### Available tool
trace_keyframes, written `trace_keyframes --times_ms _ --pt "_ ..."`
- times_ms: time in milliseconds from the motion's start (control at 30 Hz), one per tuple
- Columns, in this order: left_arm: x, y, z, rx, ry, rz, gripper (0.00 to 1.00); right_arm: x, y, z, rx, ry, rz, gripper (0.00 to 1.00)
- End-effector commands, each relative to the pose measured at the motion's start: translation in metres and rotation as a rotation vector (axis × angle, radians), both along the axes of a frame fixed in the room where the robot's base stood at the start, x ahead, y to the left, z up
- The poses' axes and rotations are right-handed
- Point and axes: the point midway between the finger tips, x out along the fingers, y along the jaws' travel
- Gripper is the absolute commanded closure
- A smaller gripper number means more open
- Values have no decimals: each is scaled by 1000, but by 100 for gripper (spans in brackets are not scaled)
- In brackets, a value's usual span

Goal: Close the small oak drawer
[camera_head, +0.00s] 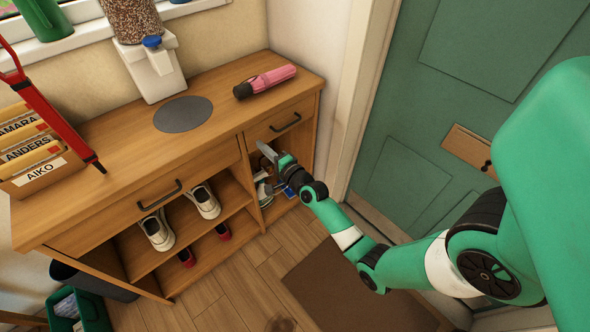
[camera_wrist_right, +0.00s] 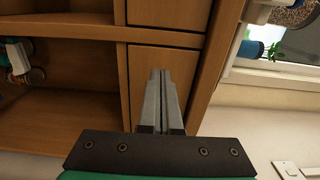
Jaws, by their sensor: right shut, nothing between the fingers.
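The small oak drawer (camera_head: 291,134) is at the right end of the wooden bench, under its top, with a dark bar handle (camera_head: 285,122). Its front looks about level with the bench face; I cannot tell if a slight gap is left. My right gripper (camera_head: 264,149) is shut and empty, its fingertips at the left part of the drawer front. In the right wrist view, turned sideways, the shut fingers (camera_wrist_right: 160,73) point at the drawer front (camera_wrist_right: 188,68). Contact is not clear, and the handle is hidden there. My left gripper is out of view.
A wider drawer (camera_head: 115,213) is to the left. Open shelves below hold white shoes (camera_head: 158,230) and red shoes (camera_head: 223,231). A green door (camera_head: 440,150) is at right.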

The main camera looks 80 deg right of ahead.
Motion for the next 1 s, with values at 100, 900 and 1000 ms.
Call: trace_keyframes --times_ms 100,900,1000 --pt "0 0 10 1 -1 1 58 -24 21 2 2 1 2 100" --pt "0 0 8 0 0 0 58 -81 66 2 -3 -4 2 100" --pt "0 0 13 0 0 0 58 -75 72 9 -5 -6 22 100"
